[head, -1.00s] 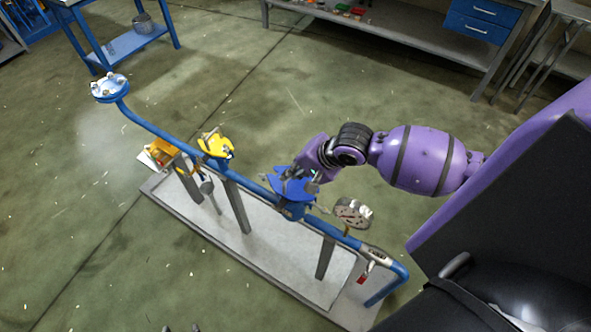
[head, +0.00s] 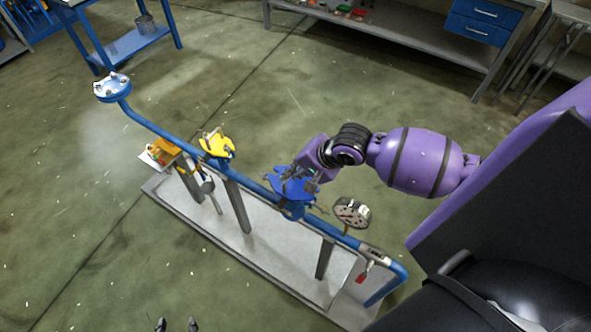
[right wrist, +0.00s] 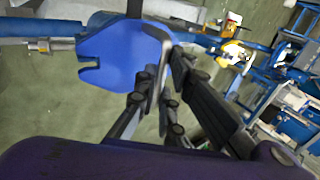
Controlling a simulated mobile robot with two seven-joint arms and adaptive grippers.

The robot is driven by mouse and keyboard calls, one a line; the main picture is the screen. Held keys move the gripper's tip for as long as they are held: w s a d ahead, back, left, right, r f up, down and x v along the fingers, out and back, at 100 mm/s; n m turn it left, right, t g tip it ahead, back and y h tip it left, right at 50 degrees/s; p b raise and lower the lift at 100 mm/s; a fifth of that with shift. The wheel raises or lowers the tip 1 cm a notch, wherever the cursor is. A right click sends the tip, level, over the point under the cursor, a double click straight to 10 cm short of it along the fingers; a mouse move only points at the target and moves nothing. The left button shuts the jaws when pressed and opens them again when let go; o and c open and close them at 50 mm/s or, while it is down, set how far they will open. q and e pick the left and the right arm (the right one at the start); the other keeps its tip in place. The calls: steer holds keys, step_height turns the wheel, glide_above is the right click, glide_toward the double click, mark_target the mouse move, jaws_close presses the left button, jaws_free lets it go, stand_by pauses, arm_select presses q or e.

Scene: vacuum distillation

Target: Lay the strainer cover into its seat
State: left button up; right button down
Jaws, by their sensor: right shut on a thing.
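The strainer cover (head: 290,184) is a blue plate over the blue strainer body (head: 292,210) on the pipe. In the right wrist view the cover (right wrist: 122,52) fills the upper middle, with an open slot at its left edge. My right gripper (head: 305,173) is shut on the cover's upper side; its dark fingers (right wrist: 160,80) flank a thin upright part of it. The seat is hidden beneath the cover, so I cannot tell whether they touch. My left gripper (head: 177,325) shows only two dark fingertips at the bottom edge, apart with floor between them.
The blue pipe (head: 150,127) runs over a grey base plate (head: 230,262). A round gauge (head: 351,213) stands close right of the cover, and a yellow fitting (head: 216,145) left of it. A flange (head: 112,88) ends the pipe at far left.

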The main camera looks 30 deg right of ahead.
steer(key=shift+w+r, duration=0.15)
steer(key=shift+r, duration=0.1)
stand_by(0.8)
steer(key=shift+p, duration=0.35)
steer(key=shift+f, duration=0.9)
stand_by(0.5)
steer(key=c, duration=1.8)
jaws_free()
steer(key=shift+c, duration=0.2)
steer(key=shift+o, duration=0.2)
steer(key=shift+f, duration=0.1)
steer(key=shift+s+f, duration=0.1)
steer(key=shift+s, duration=0.1)
steer(key=v, duration=1.2)
